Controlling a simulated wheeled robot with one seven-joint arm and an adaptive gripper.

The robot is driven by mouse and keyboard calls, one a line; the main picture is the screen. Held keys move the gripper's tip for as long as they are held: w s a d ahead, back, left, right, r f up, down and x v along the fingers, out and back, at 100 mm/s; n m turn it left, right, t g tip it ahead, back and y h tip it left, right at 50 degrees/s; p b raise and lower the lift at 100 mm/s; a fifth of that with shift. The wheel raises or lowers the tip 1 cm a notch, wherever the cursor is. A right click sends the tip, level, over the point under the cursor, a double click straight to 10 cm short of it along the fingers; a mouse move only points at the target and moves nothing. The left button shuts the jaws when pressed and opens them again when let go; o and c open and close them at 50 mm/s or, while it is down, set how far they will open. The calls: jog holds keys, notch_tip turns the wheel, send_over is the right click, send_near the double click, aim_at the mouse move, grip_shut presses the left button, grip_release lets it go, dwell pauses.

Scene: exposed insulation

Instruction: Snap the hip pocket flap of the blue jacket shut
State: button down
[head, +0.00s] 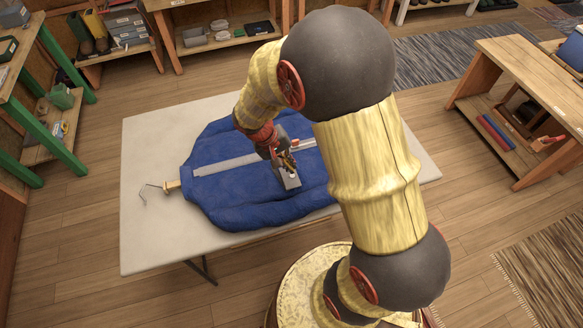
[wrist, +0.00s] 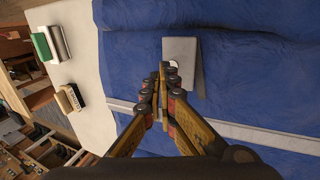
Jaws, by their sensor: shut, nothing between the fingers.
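The blue jacket (head: 230,200) lies spread on a pale table, with a light grey band (head: 225,165) across it. A grey pocket flap (wrist: 180,47) with a pale round snap (wrist: 173,65) shows in the wrist view. A narrow darker grey edge stands beside it, so the flap looks partly raised; I cannot tell how far. In the head view a grey patch (head: 290,183) shows under my gripper (head: 287,163).
A hanger hook (head: 150,189) sticks out at the left. Small boxes (wrist: 68,98) and a green-and-white item (wrist: 50,44) stand on the table in the wrist view. Shelves and a workbench (head: 530,85) stand around.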

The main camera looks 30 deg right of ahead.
aim_at(290, 177)
notch_tip(290, 177, up, 10)
jog(key=p, duration=0.2)
jog(key=shift+r, duration=0.1)
jog(key=s+a+r+n+t+y, duration=0.1)
jog(key=s+a+r+t+y, duration=0.1)
jog(key=s+a+r, duration=0.4)
jog(key=s+a+r+n+t+y, duration=0.2)
jog(key=s+a+r+t, duration=0.2)
jog(key=r, duration=0.9)
jog(key=s+a, duration=0.2)
jog(key=s, duration=0.1)
jog(key=shift+s+t, duration=0.4)
jog(key=shift+d, duration=0.1)
